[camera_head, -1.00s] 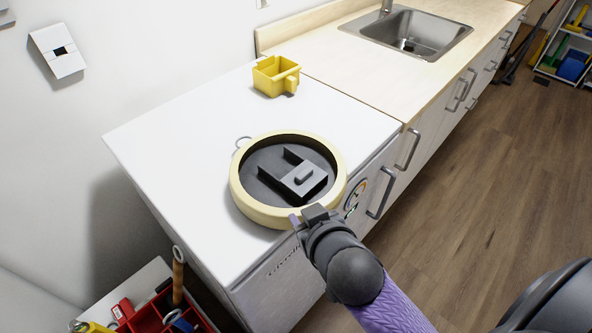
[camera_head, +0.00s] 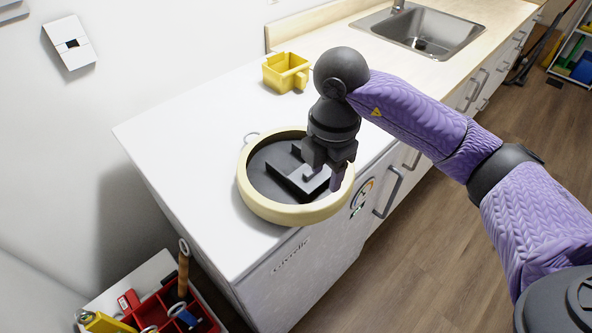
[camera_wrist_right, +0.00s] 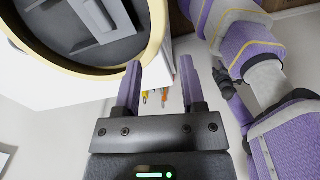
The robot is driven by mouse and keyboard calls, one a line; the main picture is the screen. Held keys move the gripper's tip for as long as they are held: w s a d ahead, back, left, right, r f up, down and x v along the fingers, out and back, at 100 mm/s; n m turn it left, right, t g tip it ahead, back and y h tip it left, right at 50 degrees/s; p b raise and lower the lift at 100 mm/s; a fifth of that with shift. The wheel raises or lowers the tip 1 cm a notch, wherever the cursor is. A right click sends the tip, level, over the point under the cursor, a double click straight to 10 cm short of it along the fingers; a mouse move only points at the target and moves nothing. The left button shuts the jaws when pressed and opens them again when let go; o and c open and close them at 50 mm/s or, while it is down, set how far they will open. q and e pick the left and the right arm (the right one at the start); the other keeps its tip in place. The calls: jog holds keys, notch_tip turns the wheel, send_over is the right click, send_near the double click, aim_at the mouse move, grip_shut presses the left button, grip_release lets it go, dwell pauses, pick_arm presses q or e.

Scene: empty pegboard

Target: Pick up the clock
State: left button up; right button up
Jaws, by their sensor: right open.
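The clock (camera_head: 256,192) appears to be the round thing with a cream rim lying back-up on the white countertop near its front edge. Its dark grey back has a raised block. In the right wrist view the clock's cream rim (camera_wrist_right: 160,35) curves across the upper left, beyond the fingertips. My right gripper (camera_head: 324,180) points down over the right side of the clock and hides part of it. In the wrist view its two purple fingers (camera_wrist_right: 159,75) are apart with nothing held; whether they touch the rim I cannot tell.
A yellow open container (camera_head: 285,73) stands behind the clock on the white counter (camera_head: 190,150). A sink (camera_head: 425,30) is farther back. A red tool tray (camera_head: 150,312) with tools stands lower left. Cabinet handles stick out along the front; the counter's left part is clear.

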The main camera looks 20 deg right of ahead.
aim_at(327, 201)
jog(key=f, duration=0.3)
jog(key=d+f+b, duration=0.1)
jog(key=f, duration=0.2)
jog(key=f+b, duration=0.1)
jog(key=f, duration=0.2)
jog(key=shift+w+d+f, duration=0.15)
jog(key=shift+w+f, duration=0.1)
jog(key=shift+f, duration=0.1)
jog(key=c, duration=0.7)
jog(key=shift+r, duration=0.1)
dwell(0.4)
